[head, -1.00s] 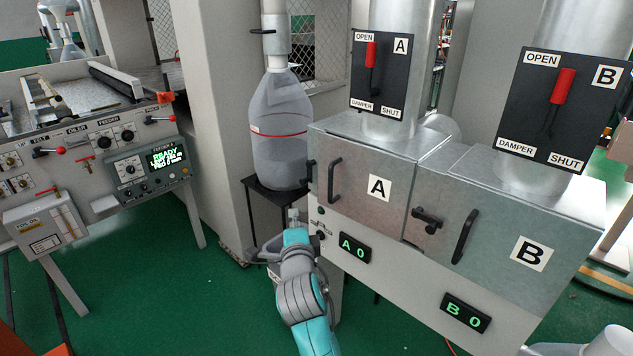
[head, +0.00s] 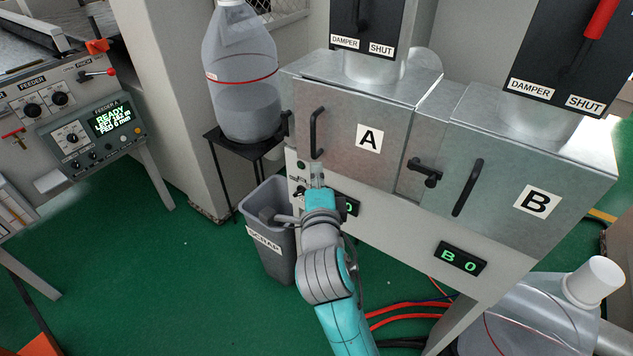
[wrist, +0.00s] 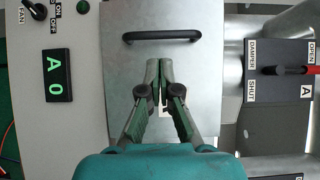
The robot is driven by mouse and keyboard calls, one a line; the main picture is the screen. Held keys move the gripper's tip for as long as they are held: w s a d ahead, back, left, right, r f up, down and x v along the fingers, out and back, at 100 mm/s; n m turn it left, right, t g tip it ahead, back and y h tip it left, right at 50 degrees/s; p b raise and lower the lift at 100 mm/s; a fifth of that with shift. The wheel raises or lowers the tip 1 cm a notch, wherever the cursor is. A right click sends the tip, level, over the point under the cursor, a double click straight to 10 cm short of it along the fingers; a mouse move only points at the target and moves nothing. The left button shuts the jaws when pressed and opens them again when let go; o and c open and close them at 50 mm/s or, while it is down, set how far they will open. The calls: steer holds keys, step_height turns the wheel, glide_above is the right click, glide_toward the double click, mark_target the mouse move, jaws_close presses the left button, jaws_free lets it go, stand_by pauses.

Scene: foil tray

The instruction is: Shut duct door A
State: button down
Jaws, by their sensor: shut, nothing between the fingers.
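Duct door A (head: 345,115) is a grey metal panel labelled A, with a black bar handle (head: 316,132) near its left edge. A black latch (head: 286,124) sits at that edge. I cannot tell whether the door stands slightly ajar or flush. My gripper (head: 318,170) is shut and empty, just below the handle in the head view. In the wrist view the closed fingertips (wrist: 159,64) are over the door panel (wrist: 200,75), apart from the handle (wrist: 162,36) in the picture, and they mostly hide the label.
Door B (head: 500,185) and its latch (head: 425,172) are to the right. A scrap bin (head: 265,235) stands left of my arm, below a plastic bottle (head: 240,85) on a black stand. The A 0 display (wrist: 58,75) is beside the door. The damper A lever (wrist: 312,70) is at OPEN.

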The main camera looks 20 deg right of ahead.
mark_target(314, 141)
steer(key=x, duration=0.8)
steer(key=shift+w, duration=0.2)
steer(key=shift+d, duration=0.1)
steer(key=shift+x, duration=0.85)
steer(key=shift+d, duration=0.2)
steer(key=shift+s, duration=0.1)
